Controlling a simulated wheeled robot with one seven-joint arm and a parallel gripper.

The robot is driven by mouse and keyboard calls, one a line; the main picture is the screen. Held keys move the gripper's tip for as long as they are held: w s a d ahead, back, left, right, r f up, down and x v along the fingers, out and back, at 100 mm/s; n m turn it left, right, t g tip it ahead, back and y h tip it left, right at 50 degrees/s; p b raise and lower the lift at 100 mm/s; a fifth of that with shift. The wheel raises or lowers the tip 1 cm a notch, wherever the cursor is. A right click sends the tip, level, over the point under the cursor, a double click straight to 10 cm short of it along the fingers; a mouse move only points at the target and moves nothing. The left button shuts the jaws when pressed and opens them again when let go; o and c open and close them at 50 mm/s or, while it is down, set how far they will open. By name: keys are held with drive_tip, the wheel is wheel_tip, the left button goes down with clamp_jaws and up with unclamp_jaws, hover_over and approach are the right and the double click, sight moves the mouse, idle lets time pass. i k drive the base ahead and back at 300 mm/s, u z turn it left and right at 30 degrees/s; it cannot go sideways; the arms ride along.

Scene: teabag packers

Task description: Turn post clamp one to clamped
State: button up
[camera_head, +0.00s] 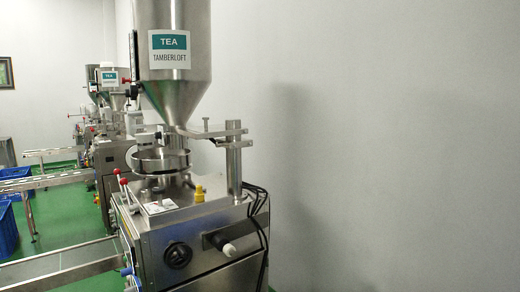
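A steel post (234,168) stands at the back right of the nearest tea-packing machine. A clamp bracket (229,130) is fixed around its top, with flat arms reaching left to the hopper's outlet. A small upright pin or handle (206,123) stands on this bracket. I cannot tell from here whether the clamp is tight or loose, or which part is post clamp one. My gripper is not in view.
The machine carries a big steel hopper (174,70), a round pan (160,160), red-knobbed levers (124,182), a yellow part (199,194), a black dial (178,254) and a white-tipped handle (228,249). Black cables (258,205) hang at its right. Other machines stand behind left.

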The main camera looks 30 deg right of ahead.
sight(217, 144)
drive_tip(key=z, duration=0.25)
drive_tip(key=i, duration=1.35)
drive_tip(key=u, duration=0.85)
